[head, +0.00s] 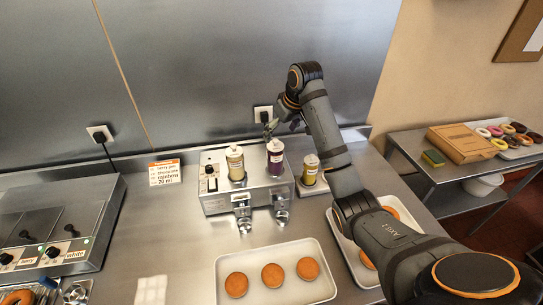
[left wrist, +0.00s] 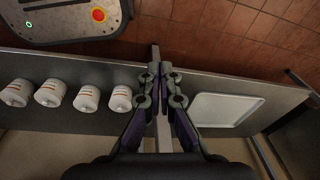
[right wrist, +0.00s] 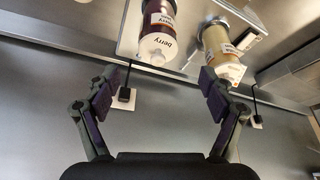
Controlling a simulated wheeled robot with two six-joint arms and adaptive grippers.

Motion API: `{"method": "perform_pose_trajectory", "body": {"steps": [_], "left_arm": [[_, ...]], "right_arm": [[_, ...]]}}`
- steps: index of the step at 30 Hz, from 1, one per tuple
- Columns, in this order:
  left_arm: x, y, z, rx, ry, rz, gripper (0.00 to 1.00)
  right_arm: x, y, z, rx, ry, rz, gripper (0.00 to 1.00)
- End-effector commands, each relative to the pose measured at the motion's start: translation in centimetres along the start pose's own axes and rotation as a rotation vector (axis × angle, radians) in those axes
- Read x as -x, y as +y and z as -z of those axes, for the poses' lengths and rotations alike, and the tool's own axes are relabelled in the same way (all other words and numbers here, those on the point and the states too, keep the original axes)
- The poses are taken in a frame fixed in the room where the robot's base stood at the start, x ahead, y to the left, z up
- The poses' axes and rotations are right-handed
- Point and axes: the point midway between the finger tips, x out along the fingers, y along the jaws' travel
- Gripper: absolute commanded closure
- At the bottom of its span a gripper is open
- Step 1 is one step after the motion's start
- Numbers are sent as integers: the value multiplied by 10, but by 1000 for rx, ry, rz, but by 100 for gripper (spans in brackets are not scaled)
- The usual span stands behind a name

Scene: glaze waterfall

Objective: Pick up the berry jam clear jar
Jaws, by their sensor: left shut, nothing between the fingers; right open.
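The berry jam clear jar (head: 275,160), dark purple with a white cap and a label, stands upright on the metal dispenser unit, right of a pale yellow jar (head: 236,163). My right gripper (head: 284,127) is open and empty, just behind and above the berry jar. In the right wrist view the jar's cap marked "berry" (right wrist: 158,48) lies ahead between the spread fingers (right wrist: 158,82), apart from them; the yellow jar (right wrist: 222,50) is near the right finger. My left gripper (left wrist: 160,75) is shut and empty, away from the jars; it is outside the head view.
A third jar (head: 310,170) stands right of the dispenser (head: 215,205). A tray (head: 226,294) of round buns lies in front. A label card (head: 165,173) stands at the back wall. White containers (left wrist: 51,93) and a pale tray (left wrist: 205,112) show in the left wrist view.

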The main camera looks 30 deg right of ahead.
Motion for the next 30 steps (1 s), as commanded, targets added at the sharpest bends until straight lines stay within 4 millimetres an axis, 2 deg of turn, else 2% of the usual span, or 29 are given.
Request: {"method": "perform_pose_trajectory", "body": {"steps": [3,6,8,11,14,18,21,24,27,30], "left_arm": [[11,-5,-30,-5,-46,5,100],[19,-8,-48,-7,-72,8,100],[22,-8,-51,-8,-77,8,100],[22,-8,-42,-7,-65,7,100],[21,-6,-18,-4,-29,5,100],[40,-4,7,-1,5,1,100],[50,-4,5,-1,0,1,100],[53,-4,-8,-2,-20,1,100],[54,-4,-23,-3,-42,0,100],[53,-4,-29,-3,-51,0,100]], "right_arm": [[-15,0,0,-2,-6,1,18],[-33,0,0,-2,-6,2,18],[-41,0,0,-1,-4,1,18],[-50,0,0,-1,-3,0,18],[-52,0,0,-1,-2,0,18],[-64,1,2,-1,-6,2,18],[-83,2,2,-2,-6,3,18],[-97,3,1,-1,-4,1,18],[-103,3,1,0,-2,0,18],[-104,3,0,0,-1,-1,18]]}}
